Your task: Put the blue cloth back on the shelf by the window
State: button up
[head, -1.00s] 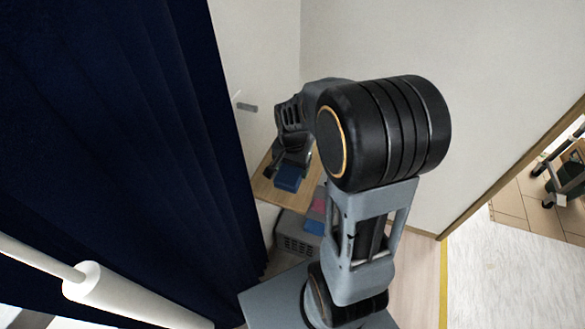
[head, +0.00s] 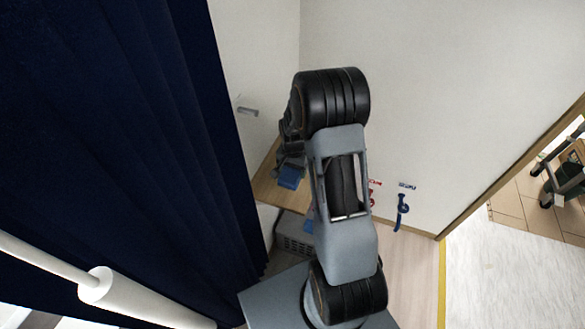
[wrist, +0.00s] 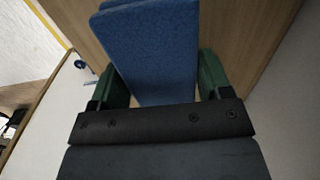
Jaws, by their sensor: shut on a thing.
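The blue cloth (wrist: 158,50) is a flat, folded block between the green fingers of my gripper (wrist: 162,82) in the wrist view. My gripper is shut on it. In the head view the cloth (head: 290,177) shows as a small blue patch below my gripper. It is over the wooden shelf (head: 266,190) in the corner beside the dark curtain. The wooden surface (wrist: 245,45) also shows behind the cloth in the wrist view. I cannot tell whether the cloth touches it. My arm hides part of the shelf.
A dark blue curtain (head: 120,150) hangs on the left, with a white roller (head: 140,300) in front. A grey crate (head: 293,238) stands below the shelf. A blue item (head: 402,210) hangs on the back wall. A doorway opens at right.

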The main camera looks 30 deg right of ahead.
jog(key=o, duration=0.9)
jog(key=shift+o, duration=0.2)
jog(key=shift+f, duration=0.1)
